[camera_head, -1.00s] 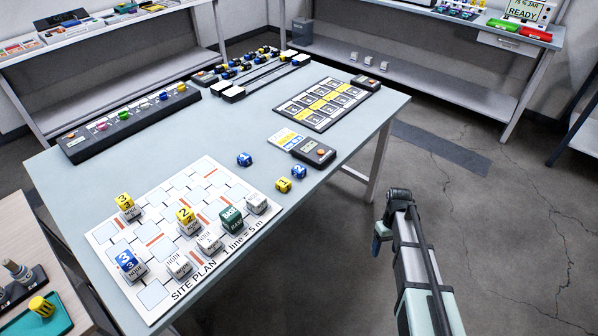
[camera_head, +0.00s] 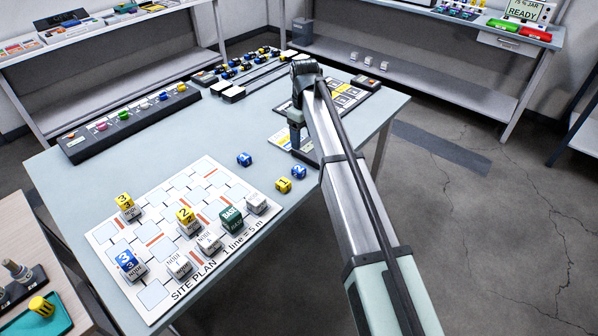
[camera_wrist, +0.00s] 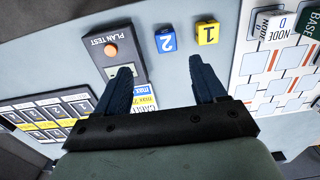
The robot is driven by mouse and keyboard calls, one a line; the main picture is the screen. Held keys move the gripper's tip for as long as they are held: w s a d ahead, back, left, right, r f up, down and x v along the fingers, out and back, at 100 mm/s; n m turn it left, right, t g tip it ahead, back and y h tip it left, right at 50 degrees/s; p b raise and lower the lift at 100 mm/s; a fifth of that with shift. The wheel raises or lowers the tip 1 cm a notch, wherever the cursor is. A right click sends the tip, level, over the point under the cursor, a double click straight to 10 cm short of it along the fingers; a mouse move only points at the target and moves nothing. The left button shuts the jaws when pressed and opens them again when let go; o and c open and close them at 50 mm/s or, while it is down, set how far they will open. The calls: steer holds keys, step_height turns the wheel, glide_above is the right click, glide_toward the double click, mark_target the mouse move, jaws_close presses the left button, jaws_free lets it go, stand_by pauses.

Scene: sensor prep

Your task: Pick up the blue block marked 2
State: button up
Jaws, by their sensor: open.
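The blue block marked 2 (camera_head: 298,171) stands on the table near its right edge, beside the yellow block marked 1 (camera_head: 284,185). In the wrist view the blue block (camera_wrist: 165,40) lies just beyond the gap between my fingertips, with the yellow block (camera_wrist: 207,34) to its right. My gripper (camera_head: 296,149) is above the table beside the plan-test box, farther back than the blue block. The wrist view shows its jaws (camera_wrist: 160,65) apart with nothing between them. Another blue block (camera_head: 244,159) stands farther left; its mark is too small to read.
The plan-test box (camera_wrist: 118,48) is left of the blue block in the wrist view. The site plan board (camera_head: 155,288) with several blocks lies at the front. A card panel (camera_head: 361,99) lies at the back right. Bare table (camera_head: 220,125) lies left of the other blue block.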

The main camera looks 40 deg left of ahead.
glide_above(300, 169)
steer(key=f, duration=0.8)
steer(key=shift+w, duration=0.3)
steer(key=shift+s+f, duration=0.15)
steer(key=shift+f, duration=1.15)
steer(key=shift+s+f, duration=0.15)
steer(key=shift+f, duration=1.15)
steer(key=c, duration=1.1)
steer(key=shift+c, duration=0.2)
